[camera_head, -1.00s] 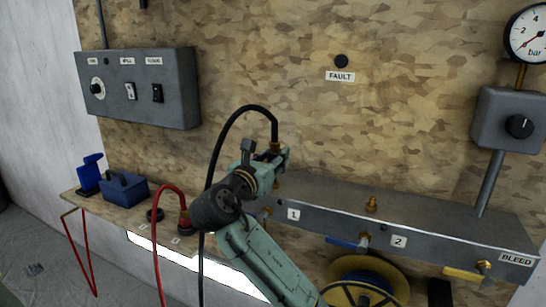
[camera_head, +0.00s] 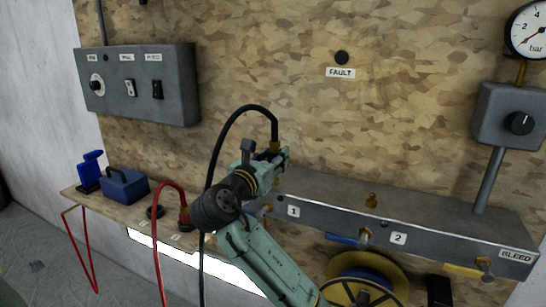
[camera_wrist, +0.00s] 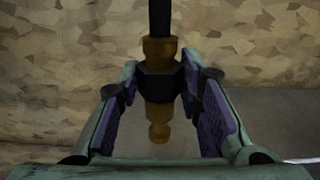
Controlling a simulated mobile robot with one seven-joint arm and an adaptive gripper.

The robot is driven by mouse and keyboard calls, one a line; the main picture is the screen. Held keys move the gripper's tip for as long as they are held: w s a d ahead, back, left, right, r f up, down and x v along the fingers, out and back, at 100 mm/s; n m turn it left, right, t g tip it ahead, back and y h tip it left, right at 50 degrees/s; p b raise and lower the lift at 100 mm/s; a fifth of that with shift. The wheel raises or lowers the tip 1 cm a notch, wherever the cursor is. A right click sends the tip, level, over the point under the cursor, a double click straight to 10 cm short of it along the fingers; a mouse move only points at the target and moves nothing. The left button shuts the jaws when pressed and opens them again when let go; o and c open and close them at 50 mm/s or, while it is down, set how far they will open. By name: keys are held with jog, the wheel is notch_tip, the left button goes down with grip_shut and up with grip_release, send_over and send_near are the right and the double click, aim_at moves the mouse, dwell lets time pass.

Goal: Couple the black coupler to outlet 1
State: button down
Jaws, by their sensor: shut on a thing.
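The black coupler (camera_wrist: 158,82) hangs upright in the wrist view, with a black hose running up from its brass top. A brass piece with a rounded end (camera_wrist: 158,125) shows below its black band; I cannot tell whether it belongs to the coupler or to the outlet. My gripper (camera_wrist: 160,90) is shut on the coupler, a finger on each side. In the head view my gripper (camera_head: 280,157) is above the manifold by the label 1 (camera_head: 293,211). Outlet 1 is hidden behind my arm there, so contact cannot be judged.
The grey manifold (camera_head: 330,205) carries a brass outlet 2 (camera_head: 371,200), a blue-handled valve (camera_head: 350,240) and a yellow bleed handle (camera_head: 463,271). A red hose (camera_head: 165,205) stands on the left shelf beside a blue box (camera_head: 124,186). A yellow reel (camera_head: 370,272) hangs below.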

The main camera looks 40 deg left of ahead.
jog(key=shift+f+b, duration=0.45)
jog(key=shift+f, duration=0.7)
dwell(0.4)
jog(key=c, duration=1.1)
grip_release()
jog(key=shift+o, duration=0.2)
jog(key=v, duration=1.2)
